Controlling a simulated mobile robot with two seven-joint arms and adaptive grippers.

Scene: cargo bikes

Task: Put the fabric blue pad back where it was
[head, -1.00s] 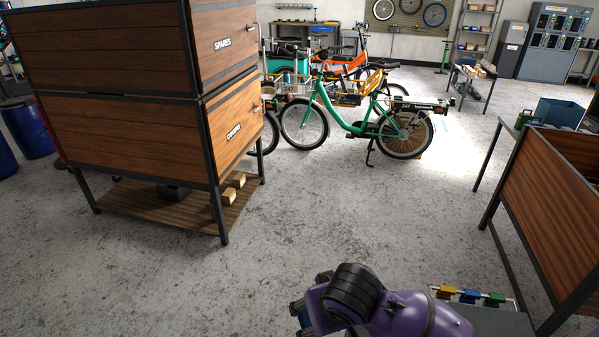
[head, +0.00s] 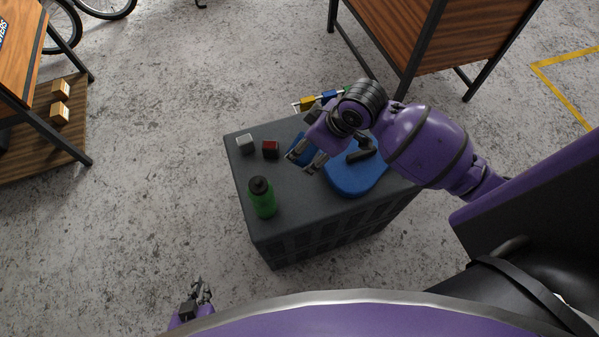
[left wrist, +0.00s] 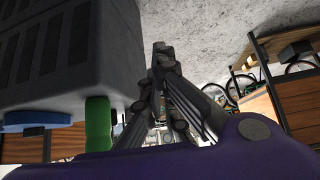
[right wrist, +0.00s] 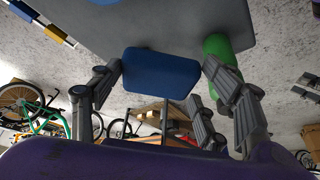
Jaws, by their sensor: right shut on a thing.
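The blue fabric pad (right wrist: 160,73) is a small rounded block between the fingers of my right gripper (right wrist: 162,78), which is shut on it. In the head view the pad (head: 296,147) is partly hidden by my right gripper (head: 308,160), above the dark grey crate-like stand (head: 300,205). I cannot tell whether the pad touches the top. My left gripper (head: 202,290) is low in front of the stand, away from the pad. Its fingertips (left wrist: 163,55) come together in the left wrist view, with nothing seen between them.
The stand's top holds a green bottle (head: 262,198), a red block (head: 270,149), a grey block (head: 246,144) and a larger rounded blue object (head: 352,178). Coloured clips (head: 308,103) sit at its far edge. A wooden bin (head: 420,40) stands behind.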

